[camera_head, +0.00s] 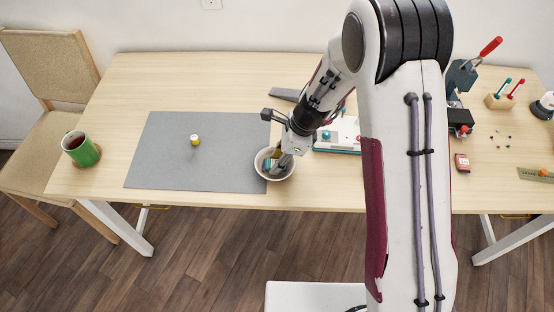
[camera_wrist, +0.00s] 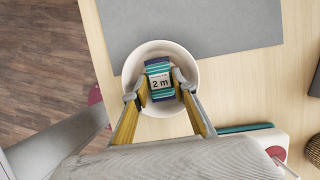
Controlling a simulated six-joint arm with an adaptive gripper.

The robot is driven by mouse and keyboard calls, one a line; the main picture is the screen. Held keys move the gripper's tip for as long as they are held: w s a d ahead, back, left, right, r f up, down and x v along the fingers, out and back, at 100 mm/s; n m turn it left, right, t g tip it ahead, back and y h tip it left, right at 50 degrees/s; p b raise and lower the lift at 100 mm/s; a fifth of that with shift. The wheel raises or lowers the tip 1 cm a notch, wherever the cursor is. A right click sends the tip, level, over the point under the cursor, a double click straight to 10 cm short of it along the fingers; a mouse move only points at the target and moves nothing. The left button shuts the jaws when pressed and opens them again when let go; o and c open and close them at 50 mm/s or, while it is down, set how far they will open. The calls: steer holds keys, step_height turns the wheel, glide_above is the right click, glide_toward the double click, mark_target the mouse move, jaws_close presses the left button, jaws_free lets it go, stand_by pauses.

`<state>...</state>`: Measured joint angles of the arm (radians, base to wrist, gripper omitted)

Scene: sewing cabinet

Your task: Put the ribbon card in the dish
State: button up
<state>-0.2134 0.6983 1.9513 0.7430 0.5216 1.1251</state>
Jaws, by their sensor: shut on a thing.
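The ribbon card (camera_wrist: 159,80) is a small block with teal and dark blue bands and a white label reading "2 m". My gripper (camera_wrist: 160,92) is shut on it, with a finger on each side. In the wrist view the card shows inside the outline of the round white dish (camera_wrist: 183,58). In the head view the dish (camera_head: 287,176) stands at the right edge of the grey mat, and my gripper (camera_head: 275,163) points down into it. I cannot tell whether the card touches the dish's bottom.
The grey mat (camera_head: 160,150) carries a small yellow and white spool (camera_head: 195,140). A green mug (camera_head: 82,150) stands at the table's left edge. A white and teal thing (camera_head: 338,136) lies right of the dish. Tools and small parts lie farther right, behind my arm.

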stand_by(0.3)
steer(key=o, duration=0.6)
steer(key=shift+f, duration=0.1)
steer(key=shift+v, duration=6.1)
